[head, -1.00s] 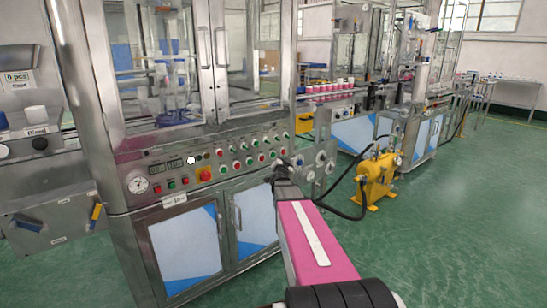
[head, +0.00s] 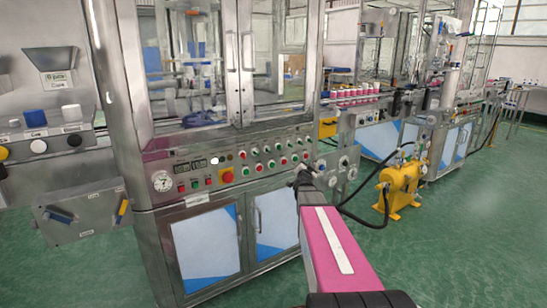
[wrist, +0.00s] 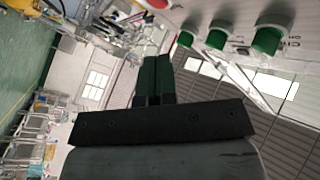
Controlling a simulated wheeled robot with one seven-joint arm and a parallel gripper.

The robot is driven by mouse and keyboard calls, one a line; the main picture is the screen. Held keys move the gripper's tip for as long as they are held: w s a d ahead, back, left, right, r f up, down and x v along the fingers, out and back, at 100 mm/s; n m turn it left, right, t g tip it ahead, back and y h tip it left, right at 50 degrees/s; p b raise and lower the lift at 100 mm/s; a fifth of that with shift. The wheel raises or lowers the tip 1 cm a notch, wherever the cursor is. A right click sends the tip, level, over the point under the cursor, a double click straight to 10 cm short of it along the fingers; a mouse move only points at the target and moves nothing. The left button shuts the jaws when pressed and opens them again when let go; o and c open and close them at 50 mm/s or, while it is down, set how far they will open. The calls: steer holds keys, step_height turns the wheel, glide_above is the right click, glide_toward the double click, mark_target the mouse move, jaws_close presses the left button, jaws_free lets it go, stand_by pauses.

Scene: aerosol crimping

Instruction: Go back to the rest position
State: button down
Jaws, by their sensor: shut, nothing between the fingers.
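My gripper (head: 303,177) is at the end of my pink arm, in front of the right part of the button panel (head: 240,163) on the crimping machine. In the wrist view my gripper (wrist: 154,60) shows two dark fingers pressed together with nothing between them. Green push buttons (wrist: 267,40) with pale collars show to the right of the fingertips, apart from them. From the head view I cannot tell the exact gap between the fingertips and the panel.
A yellow pump (head: 402,183) with black hoses stands on the floor to the right. A conveyor carries several pink-and-white cans (head: 357,94) at the back. A side console (head: 40,150) with coloured buttons stands at the left. Green floor (head: 470,240) is clear at the right.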

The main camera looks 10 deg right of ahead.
steer(key=s+a+f+n+g+y, duration=0.45)
steer(key=a+f, duration=0.25)
steer(key=a, duration=0.2)
steer(key=s+a+f+n+g+y, duration=0.35)
steer(key=s+a+f, duration=0.25)
steer(key=a+f, duration=0.2)
steer(key=s+a+f+n+g, duration=0.1)
steer(key=s+a+f+g, duration=0.1)
steer(key=s, duration=0.5)
steer(key=s+a+f+n+g, duration=0.2)
steer(key=s+g, duration=0.2)
steer(key=s, duration=0.3)
steer(key=s+a+f+n+g, duration=0.1)
steer(key=s+a+f+g, duration=0.1)
steer(key=s, duration=0.5)
steer(key=shift+s+a+f+g, duration=0.15)
steer(key=shift+a+f+g, duration=0.25)
steer(key=shift+g, duration=0.5)
